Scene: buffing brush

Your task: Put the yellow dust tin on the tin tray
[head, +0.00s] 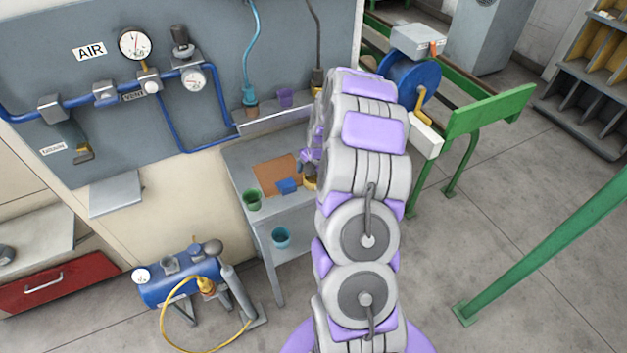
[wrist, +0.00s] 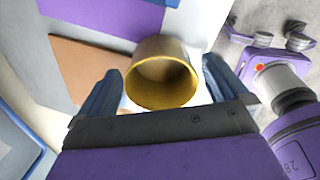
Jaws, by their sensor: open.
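The yellow dust tin (wrist: 160,98) stands between the two fingers of my gripper (wrist: 164,78) in the wrist view, its round open mouth facing the camera. The gripper is open, with a finger on each side and a visible gap to the tin. In the head view a bit of the yellow tin (head: 310,184) shows on the workbench beside my gripper (head: 306,163); my arm hides the rest. A flat brown square (head: 277,174) lies on the bench to the left of the tin. I cannot tell whether it is the tin tray.
A green-legged stand (head: 490,112) is to the right.

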